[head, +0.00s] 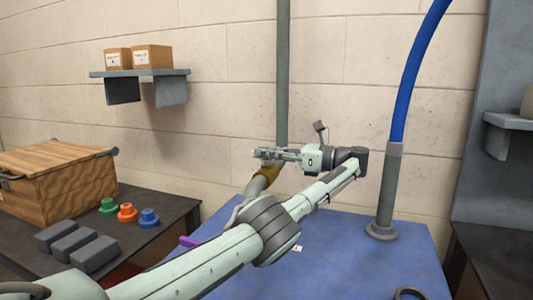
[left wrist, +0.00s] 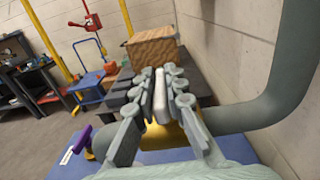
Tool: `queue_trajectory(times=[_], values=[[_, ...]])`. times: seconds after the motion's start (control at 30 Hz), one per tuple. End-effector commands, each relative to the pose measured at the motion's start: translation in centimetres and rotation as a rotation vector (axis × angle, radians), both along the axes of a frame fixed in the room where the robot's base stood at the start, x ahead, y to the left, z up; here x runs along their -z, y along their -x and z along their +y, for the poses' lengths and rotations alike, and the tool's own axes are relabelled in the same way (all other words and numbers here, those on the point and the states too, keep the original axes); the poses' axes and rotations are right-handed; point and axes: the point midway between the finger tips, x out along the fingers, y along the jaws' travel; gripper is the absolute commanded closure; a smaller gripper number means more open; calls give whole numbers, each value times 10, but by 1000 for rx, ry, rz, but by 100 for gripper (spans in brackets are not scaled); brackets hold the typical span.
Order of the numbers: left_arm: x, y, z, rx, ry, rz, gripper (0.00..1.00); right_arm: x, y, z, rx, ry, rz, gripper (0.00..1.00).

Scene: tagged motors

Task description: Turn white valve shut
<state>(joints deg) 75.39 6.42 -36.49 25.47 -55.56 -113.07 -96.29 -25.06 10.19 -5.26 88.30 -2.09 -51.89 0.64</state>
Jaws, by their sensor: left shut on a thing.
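The white valve's handle (left wrist: 160,98) is a pale upright bar between my left fingers in the left wrist view. Its brass body (left wrist: 168,136) sits below, on a grey pipe (left wrist: 262,106) that bends up at the right. In the head view the brass body (head: 268,172) shows under my left gripper (head: 264,153), and the white handle is hidden or too small to make out. My left gripper (left wrist: 161,84) is shut on the white handle, with a finger along each side. My right gripper is in neither view.
A purple handle (head: 189,241) is low beside the pipe, partly behind my left arm. A blue hose (head: 412,75) rises from a grey standpipe (head: 386,200) on the blue table (head: 335,240). A wooden crate (head: 55,180) and several grey blocks stand on the dark left bench.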

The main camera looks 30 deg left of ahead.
Motion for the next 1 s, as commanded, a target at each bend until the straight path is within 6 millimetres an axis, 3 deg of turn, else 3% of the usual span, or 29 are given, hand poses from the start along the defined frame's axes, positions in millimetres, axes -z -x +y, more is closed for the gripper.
queue_trajectory(times=[0.17, 0.2, 0.33, 0.67, 0.77, 1.0], values=[[1, 1, 1, -3, 1, 1, 100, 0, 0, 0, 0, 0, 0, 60], [1, 1, 1, -3, 1, 1, 84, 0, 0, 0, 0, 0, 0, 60], [1, 1, 1, -3, 1, 1, 68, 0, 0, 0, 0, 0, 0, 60], [-3, 0, 0, -1, 1, -1, 68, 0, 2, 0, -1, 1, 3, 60], [-13, 0, 1, -1, 0, -3, 68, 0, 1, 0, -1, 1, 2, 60], [-59, 1, 1, -2, 0, -4, 68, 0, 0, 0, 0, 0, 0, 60]])
